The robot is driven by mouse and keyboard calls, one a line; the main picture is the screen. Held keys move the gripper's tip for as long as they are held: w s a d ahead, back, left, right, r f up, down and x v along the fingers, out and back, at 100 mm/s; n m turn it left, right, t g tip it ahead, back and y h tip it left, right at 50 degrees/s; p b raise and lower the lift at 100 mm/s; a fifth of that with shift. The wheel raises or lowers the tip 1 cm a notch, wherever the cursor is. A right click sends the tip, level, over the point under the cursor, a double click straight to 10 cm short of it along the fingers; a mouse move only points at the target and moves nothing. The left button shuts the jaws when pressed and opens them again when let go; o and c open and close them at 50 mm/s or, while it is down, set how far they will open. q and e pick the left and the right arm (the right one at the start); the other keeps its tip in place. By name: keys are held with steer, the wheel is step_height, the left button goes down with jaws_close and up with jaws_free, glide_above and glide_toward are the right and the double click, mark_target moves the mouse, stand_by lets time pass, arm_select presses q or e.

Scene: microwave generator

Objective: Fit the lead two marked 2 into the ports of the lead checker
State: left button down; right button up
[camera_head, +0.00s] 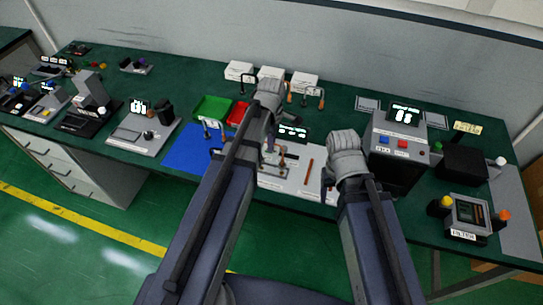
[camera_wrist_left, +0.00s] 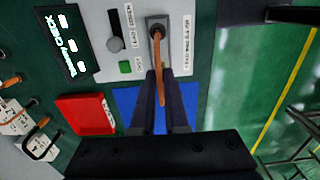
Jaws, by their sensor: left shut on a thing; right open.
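My left gripper (camera_wrist_left: 160,120) is shut on a brown lead (camera_wrist_left: 160,70), which also shows small in the head view. In the left wrist view the lead's far end is at the dark port of a grey block on the lead checker (camera_wrist_left: 115,68); I cannot tell how deep it sits. The checker also shows in the head view as a pale plate (camera_head: 290,178) with a dark display. The lead's number is not readable. My right gripper (camera_head: 331,192) is open, mostly hidden below its wrist, at the plate's right side.
White blocks (camera_head: 240,70) with other leads stand behind the checker. A red tray (camera_head: 238,113), a green tray (camera_head: 211,107) and a blue mat (camera_head: 190,150) lie to its left. A grey box with a display (camera_head: 398,150) stands close to the right arm.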

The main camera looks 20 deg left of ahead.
arm_select(q)
step_height(320, 180, down, 4)
steer(key=b, duration=0.3)
steer(key=shift+r, duration=0.15)
steer(key=shift+b, duration=0.35)
steer(key=shift+f, duration=0.2)
steer(key=c, duration=0.9)
jaws_free()
steer(key=shift+r, duration=0.15)
